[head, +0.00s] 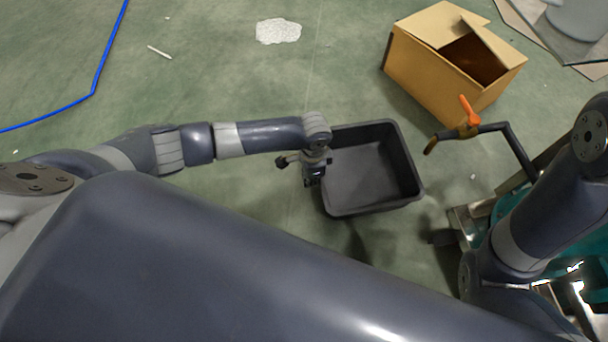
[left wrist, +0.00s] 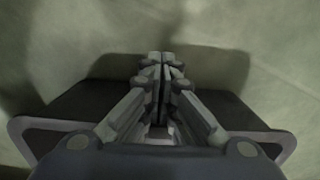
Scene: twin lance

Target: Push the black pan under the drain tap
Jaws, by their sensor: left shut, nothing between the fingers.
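The black pan (head: 365,165) is a deep rectangular tub on the floor, in the middle of the head view. The drain tap (head: 470,130) has an orange handle and stands to its right; its spout (head: 432,146) points left and down, just right of the pan's right rim. My left gripper (head: 313,182) is shut and empty at the pan's left side, overlapping its left rim. I cannot tell whether it touches the pan. Its closed fingers also show in the left wrist view (left wrist: 160,62). My right arm shows at the right, but its gripper is not visible.
An open cardboard box (head: 440,75) stands behind the pan and tap. A blue hose (head: 94,92) lies at the far left, and a whitish patch (head: 278,31) is on the green floor. Floor left of the box is mostly clear.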

